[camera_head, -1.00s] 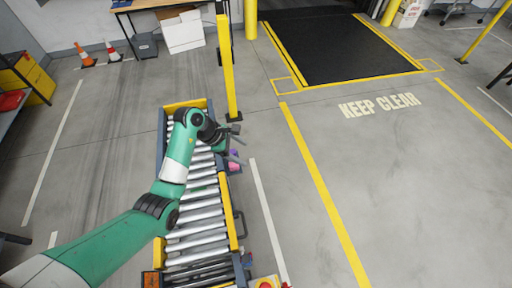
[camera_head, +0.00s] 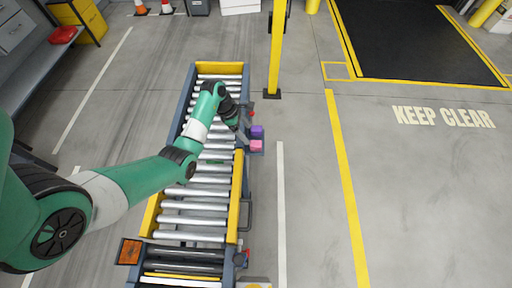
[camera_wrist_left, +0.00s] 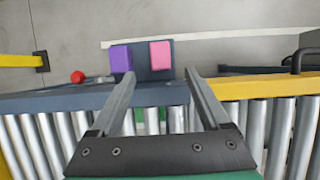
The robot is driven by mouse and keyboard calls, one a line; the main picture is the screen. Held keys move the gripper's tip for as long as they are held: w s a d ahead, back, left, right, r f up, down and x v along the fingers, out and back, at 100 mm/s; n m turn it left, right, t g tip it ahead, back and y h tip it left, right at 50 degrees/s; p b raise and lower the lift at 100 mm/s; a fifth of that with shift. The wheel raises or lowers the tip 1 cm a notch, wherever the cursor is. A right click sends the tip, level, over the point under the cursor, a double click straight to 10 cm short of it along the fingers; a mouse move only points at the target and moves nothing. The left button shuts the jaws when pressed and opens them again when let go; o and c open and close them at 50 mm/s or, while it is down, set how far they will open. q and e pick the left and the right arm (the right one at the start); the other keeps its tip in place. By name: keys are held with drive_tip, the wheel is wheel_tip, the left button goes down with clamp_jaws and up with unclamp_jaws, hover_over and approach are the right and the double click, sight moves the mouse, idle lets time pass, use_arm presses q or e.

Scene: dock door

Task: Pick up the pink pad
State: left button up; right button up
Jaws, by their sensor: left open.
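The pink pad (camera_head: 256,146) is a small pink block on a dark side shelf (camera_wrist_left: 157,75) at the right edge of the roller conveyor. It also shows in the left wrist view (camera_wrist_left: 160,54), beyond the fingertips and between their lines. A purple block (camera_head: 257,132) stands beside it, to its left in the wrist view (camera_wrist_left: 121,58). My left gripper (camera_head: 245,138) is just left of the blocks in the head view. In the wrist view its two fingers (camera_wrist_left: 160,76) are spread with nothing between them. My right gripper is not in view.
The roller conveyor (camera_head: 190,207) with yellow and blue rails runs under my left arm. A red knob (camera_wrist_left: 77,76) sits by the shelf. A yellow post (camera_head: 276,50) stands behind. The floor to the right is clear.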

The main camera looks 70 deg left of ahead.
sight(256, 143)
use_arm(q)
drive_tip(key=b+x, duration=0.1)
drive_tip(key=x, duration=0.3)
drive_tip(key=shift+w+f+b, duration=0.15)
drive_tip(key=shift+f+b, duration=0.15)
drive_tip(key=shift+b, duration=0.05)
drive_tip(key=b+x, duration=0.3)
drive_tip(key=x, duration=0.2)
drive_tip(key=shift+d+f, duration=0.1)
drive_tip(key=shift+d, duration=0.05)
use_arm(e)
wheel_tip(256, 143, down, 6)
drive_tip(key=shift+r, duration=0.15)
use_arm(q)
drive_tip(key=shift+c, duration=0.3)
clamp_jaws()
drive_tip(key=shift+r, duration=0.2)
